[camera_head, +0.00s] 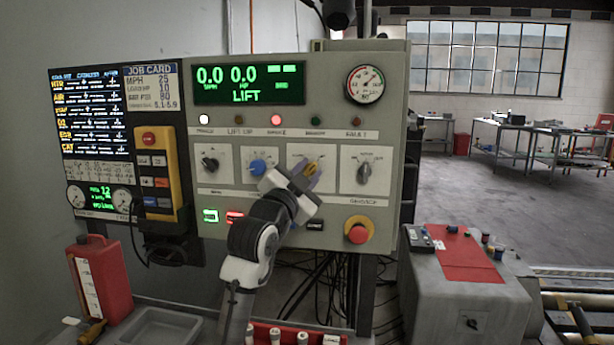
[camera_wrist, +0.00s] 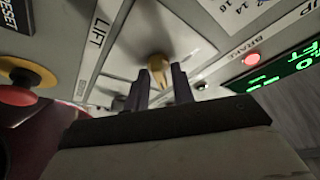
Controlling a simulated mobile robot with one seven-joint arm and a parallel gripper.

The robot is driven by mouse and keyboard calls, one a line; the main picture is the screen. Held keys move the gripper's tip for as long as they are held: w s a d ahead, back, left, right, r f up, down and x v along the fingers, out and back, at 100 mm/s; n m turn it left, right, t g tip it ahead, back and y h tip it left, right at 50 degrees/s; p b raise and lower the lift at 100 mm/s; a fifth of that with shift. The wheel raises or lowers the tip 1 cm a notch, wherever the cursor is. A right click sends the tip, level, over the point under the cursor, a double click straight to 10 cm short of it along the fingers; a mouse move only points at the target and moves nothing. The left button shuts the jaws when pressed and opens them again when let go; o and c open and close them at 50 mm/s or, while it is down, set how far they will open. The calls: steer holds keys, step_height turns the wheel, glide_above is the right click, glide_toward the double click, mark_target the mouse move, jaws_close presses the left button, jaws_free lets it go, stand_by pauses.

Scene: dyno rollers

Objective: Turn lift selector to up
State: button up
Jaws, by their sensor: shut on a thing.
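The lift selector appears as a yellow knob (camera_head: 312,166) on a white plate of the grey control panel (camera_head: 330,220). In the wrist view the yellow knob (camera_wrist: 158,63) sits between my fingertips, and the word LIFT stands on a plate edge nearby. My gripper (camera_head: 303,174) reaches up to the panel from below and is shut on the yellow knob; its two dark fingers (camera_wrist: 161,78) stand on either side. The knob points up and slightly right in the head view. The fingers and my wrist hide part of its plate and its position marks.
A blue knob (camera_head: 258,167) is close on the left, a grey knob (camera_head: 364,172) on the right, and a black knob (camera_head: 210,164) further left. A red stop button (camera_head: 357,231) is below right. The green display (camera_head: 249,84) reads LIFT.

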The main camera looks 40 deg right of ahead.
stand_by(0.3)
steer(key=o, duration=0.7)
steer(key=b+v, duration=0.3)
steer(key=v, duration=1)
steer(key=shift+s+a, duration=0.3)
